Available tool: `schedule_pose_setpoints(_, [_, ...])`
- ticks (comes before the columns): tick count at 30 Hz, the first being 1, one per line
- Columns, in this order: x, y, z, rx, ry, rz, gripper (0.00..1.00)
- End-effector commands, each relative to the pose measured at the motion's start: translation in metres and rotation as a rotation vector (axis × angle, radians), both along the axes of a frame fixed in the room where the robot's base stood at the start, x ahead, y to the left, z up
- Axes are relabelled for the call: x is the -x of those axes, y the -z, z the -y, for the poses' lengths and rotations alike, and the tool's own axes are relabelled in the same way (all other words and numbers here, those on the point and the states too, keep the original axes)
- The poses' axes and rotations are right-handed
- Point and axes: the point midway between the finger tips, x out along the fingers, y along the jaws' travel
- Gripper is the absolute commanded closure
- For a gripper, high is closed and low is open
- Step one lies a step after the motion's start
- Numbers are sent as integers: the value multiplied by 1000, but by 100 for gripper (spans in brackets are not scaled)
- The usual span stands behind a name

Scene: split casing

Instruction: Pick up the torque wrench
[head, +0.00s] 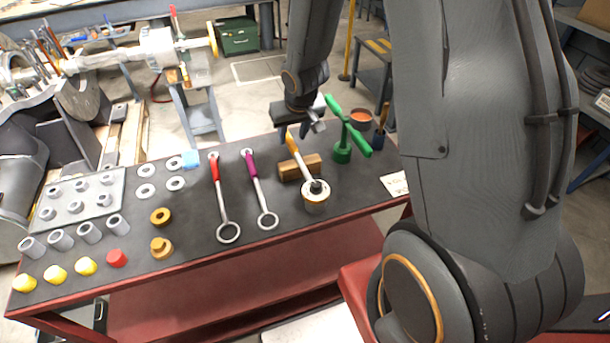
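A tool with an orange handle and a round dark head (304,166) leans on a wooden block, its lower end over a pale round part; it looks most like the torque wrench. Two ring-ended wrenches lie to its left, one red-handled (217,190) and one purple-handled (257,186); I cannot tell for certain which tool is meant. My gripper (294,132) hangs over the table's far edge, by the upper end of the orange handle.
The dark-topped table (200,255) carries grey sleeves, yellow and red caps, washers and brass rings at left. A green cross-handled tool (345,135) stands just right of my gripper, beside the wooden block (288,171). A white card (395,184) lies at right.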

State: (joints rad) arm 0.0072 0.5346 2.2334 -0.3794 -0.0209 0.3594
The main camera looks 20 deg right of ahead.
Motion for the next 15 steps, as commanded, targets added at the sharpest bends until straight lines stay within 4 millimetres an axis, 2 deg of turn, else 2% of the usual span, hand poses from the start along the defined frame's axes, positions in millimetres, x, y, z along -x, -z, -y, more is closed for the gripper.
schedule_pose_setpoints(1, [-3, 8, -1, 0, -1, -1, 62])
schedule_pose_setpoints(9, [-14, 37, -2, 0, -3, -1, 62])
schedule_pose_setpoints(15, [-16, 40, -3, -1, -4, 0, 62])
